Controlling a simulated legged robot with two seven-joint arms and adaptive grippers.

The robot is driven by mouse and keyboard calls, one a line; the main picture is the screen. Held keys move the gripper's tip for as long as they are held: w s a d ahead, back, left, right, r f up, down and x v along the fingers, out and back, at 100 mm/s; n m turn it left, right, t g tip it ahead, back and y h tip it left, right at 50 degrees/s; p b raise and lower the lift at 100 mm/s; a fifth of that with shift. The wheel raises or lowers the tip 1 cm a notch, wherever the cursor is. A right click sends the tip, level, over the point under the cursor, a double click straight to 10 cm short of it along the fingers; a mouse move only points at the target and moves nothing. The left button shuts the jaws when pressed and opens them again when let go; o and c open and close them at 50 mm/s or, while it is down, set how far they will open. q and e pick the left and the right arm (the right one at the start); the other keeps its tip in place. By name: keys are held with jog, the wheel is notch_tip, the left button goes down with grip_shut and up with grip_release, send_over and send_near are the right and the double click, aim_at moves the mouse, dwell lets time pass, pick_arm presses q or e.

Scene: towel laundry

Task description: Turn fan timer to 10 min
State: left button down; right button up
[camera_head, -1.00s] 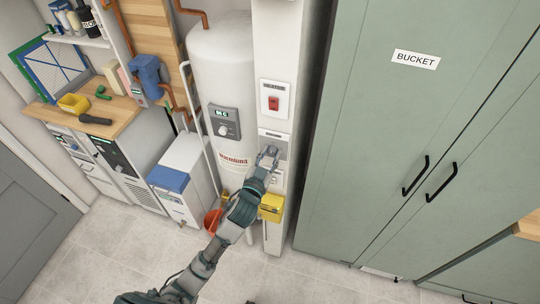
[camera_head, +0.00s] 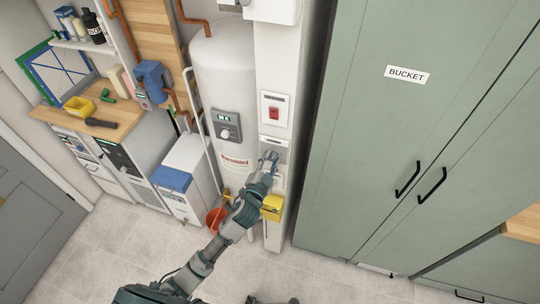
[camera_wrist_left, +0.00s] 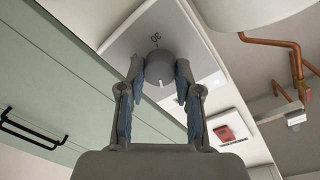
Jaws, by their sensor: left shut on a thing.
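The fan timer (camera_head: 276,141) is a light grey plate on the white column, below a red switch. In the left wrist view its round grey knob (camera_wrist_left: 157,62) stands out from the plate, with dark markings above it. My left gripper (camera_head: 268,160) is at the timer. In the left wrist view its two fingers (camera_wrist_left: 159,72) are on either side of the knob and shut on it. The fingers hide the knob in the head view. My right gripper does not show clearly in any view.
The red switch (camera_head: 274,110) is just above the timer. A yellow box (camera_head: 272,204) is on the column below my wrist. A water heater (camera_head: 222,75) stands to the left, and a green cabinet (camera_head: 375,140) labelled BUCKET to the right.

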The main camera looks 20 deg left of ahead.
pick_arm(q)
jog(key=m+p, duration=0.3)
jog(key=m, duration=0.1)
jog(key=shift+d+p, duration=0.1)
jog(key=shift+p, duration=0.2)
jog(key=m+p, duration=0.1)
jog(key=m, duration=0.1)
jog(key=shift+f+m+y+p, duration=0.1)
jog(key=shift+m+y+p, duration=0.2)
jog(key=shift+m+p, duration=0.1)
jog(key=shift+m, duration=0.4)
jog(key=shift+s+f, duration=0.1)
jog(key=shift+f, duration=0.05)
jog(key=c, duration=1)
grip_release()
jog(key=shift+c, duration=0.2)
jog(key=shift+o, duration=1.3)
